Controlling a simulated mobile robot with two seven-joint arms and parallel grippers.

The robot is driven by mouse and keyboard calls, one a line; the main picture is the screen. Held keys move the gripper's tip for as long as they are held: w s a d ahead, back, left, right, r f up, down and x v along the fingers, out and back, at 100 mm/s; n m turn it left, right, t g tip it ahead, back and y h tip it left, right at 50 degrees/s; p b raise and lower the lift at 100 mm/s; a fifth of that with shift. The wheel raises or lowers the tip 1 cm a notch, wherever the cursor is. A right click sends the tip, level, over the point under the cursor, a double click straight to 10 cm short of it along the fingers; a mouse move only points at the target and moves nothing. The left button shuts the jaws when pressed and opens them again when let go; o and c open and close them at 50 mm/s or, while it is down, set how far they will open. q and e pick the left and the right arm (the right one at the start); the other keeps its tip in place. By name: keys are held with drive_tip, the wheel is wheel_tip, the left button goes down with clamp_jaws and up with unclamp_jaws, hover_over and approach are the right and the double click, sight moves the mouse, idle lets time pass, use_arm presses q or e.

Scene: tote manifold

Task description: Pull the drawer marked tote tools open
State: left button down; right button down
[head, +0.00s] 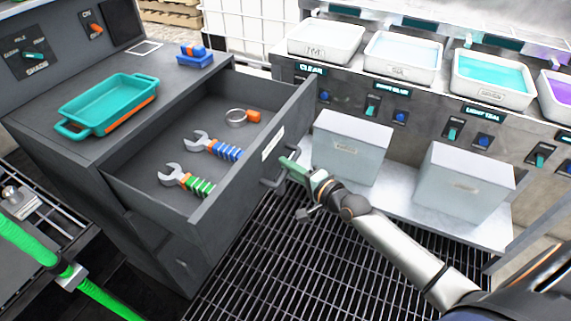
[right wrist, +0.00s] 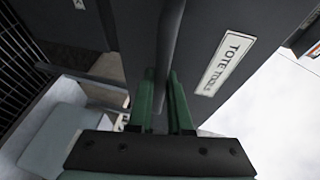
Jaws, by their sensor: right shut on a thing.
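The tote tools drawer (head: 235,186) stands pulled out of the dark grey cabinet in the head view. Inside lie a wrench with a green handle (head: 186,180), a wrench with a blue handle (head: 212,146) and a ring with an orange part (head: 242,117). Its label (right wrist: 224,64) reads "TOTE TOOLS" in the right wrist view. My right gripper (head: 288,167) is at the drawer front, shut on the bar handle (right wrist: 168,45), which passes between its green fingers in the right wrist view. My left gripper is not in view.
A teal tray (head: 108,103) and a small blue object (head: 195,56) sit on the cabinet top. Right of the drawer, a bench carries several basins, with two pale bins (head: 352,146) on its low shelf. Grating (head: 290,260) covers the floor. A green hose (head: 40,255) runs at left.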

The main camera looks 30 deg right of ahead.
drive_tip(key=c, duration=0.8)
unclamp_jaws()
drive_tip(key=shift+c, duration=0.2)
drive_tip(key=p+v, duration=0.1)
drive_tip(key=v, duration=1.1)
drive_tip(key=shift+s+p, duration=0.2)
drive_tip(key=shift+p, duration=0.2)
